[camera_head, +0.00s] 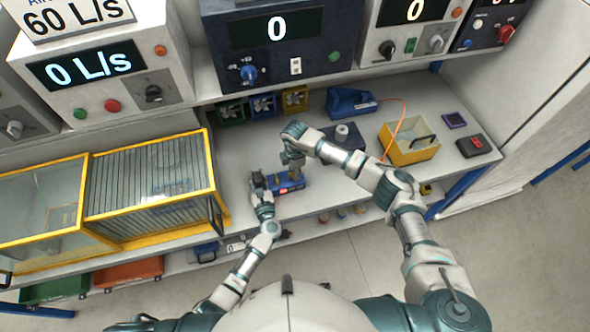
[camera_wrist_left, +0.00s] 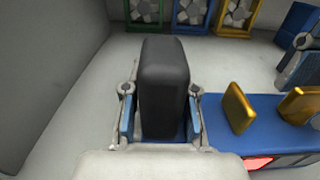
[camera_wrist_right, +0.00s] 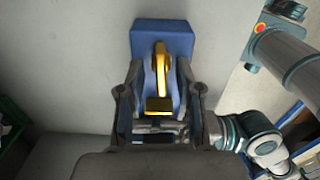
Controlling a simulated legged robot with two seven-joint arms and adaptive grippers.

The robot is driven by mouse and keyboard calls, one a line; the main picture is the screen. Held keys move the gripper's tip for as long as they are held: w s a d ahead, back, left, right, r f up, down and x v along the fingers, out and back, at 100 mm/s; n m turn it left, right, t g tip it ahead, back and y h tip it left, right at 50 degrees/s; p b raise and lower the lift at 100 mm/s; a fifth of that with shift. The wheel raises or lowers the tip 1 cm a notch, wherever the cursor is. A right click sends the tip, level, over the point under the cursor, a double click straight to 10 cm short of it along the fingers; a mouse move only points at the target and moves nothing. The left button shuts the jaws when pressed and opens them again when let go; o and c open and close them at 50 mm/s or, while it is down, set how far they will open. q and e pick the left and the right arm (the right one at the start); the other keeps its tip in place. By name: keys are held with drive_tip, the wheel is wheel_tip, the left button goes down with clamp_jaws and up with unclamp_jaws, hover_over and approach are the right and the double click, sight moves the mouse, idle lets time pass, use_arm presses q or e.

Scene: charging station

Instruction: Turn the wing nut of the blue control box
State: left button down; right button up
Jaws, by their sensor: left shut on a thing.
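The blue control box (camera_head: 290,186) lies near the front edge of the bench, with a small red display on its front. It also shows in the left wrist view (camera_wrist_left: 265,132), with gold wing parts on top (camera_wrist_left: 238,108). My left gripper (camera_head: 262,190) is shut on the upright black block at the box's left end (camera_wrist_left: 163,88). My right gripper (camera_head: 294,162) points down above the box. In the right wrist view its fingers stand apart on either side of the gold wing nut (camera_wrist_right: 160,72); whether they touch it is unclear.
A yellow-framed glass case (camera_head: 150,170) stands to the left. Framed fans (camera_head: 262,105) and a blue device (camera_head: 350,102) stand behind. Bare bench lies around the control box.

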wheel_tip(320, 180, up, 12)
idle(0.6)
use_arm(q)
drive_tip(key=c, duration=0.8)
unclamp_jaws()
drive_tip(key=shift+c, duration=0.2)
use_arm(e)
drive_tip(key=shift+f, duration=0.1)
use_arm(q)
drive_tip(key=shift+s, duration=0.1)
